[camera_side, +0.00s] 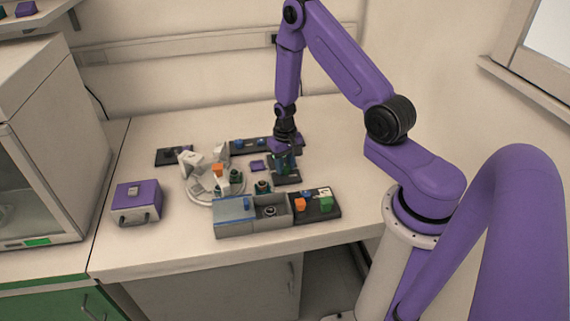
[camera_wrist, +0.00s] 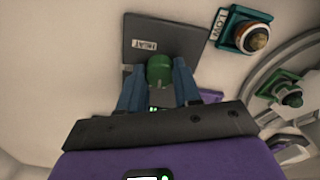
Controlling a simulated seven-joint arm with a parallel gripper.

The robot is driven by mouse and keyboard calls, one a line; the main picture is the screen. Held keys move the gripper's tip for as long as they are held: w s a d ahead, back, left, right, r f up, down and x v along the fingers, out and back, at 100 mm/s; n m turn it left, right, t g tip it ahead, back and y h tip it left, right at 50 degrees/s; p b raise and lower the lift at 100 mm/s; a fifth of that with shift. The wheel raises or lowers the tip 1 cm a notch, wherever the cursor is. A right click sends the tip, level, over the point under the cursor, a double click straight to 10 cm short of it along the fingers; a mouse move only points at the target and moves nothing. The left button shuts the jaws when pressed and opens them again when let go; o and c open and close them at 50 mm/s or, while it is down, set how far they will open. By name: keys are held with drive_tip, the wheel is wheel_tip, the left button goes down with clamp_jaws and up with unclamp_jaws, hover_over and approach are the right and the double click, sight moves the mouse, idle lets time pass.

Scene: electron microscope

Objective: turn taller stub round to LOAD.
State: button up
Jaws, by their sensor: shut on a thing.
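My gripper (camera_wrist: 160,82) is shut on a green round-topped piece (camera_wrist: 159,68), seen between its blue fingers in the wrist view. The piece is over a dark plate (camera_wrist: 185,38) with a small white label; I cannot tell whether it touches the plate. In the side view my gripper (camera_side: 285,160) is low over this dark plate (camera_side: 288,181). I cannot tell which stub is taller.
A pale round stand (camera_side: 203,198) with upright parts is left of my gripper. A grey open box (camera_side: 235,226) and a dark tray (camera_side: 326,211) with orange and green blocks are in front. A purple-topped box (camera_side: 136,202) stands left. The right-hand table is clear.

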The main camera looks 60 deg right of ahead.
sight(285, 166)
drive_tip(key=shift+m, duration=0.6)
drive_tip(key=o, duration=1.1)
drive_tip(key=shift+c, duration=0.2)
wheel_tip(285, 166, up, 18)
drive_tip(key=shift+f, duration=0.25)
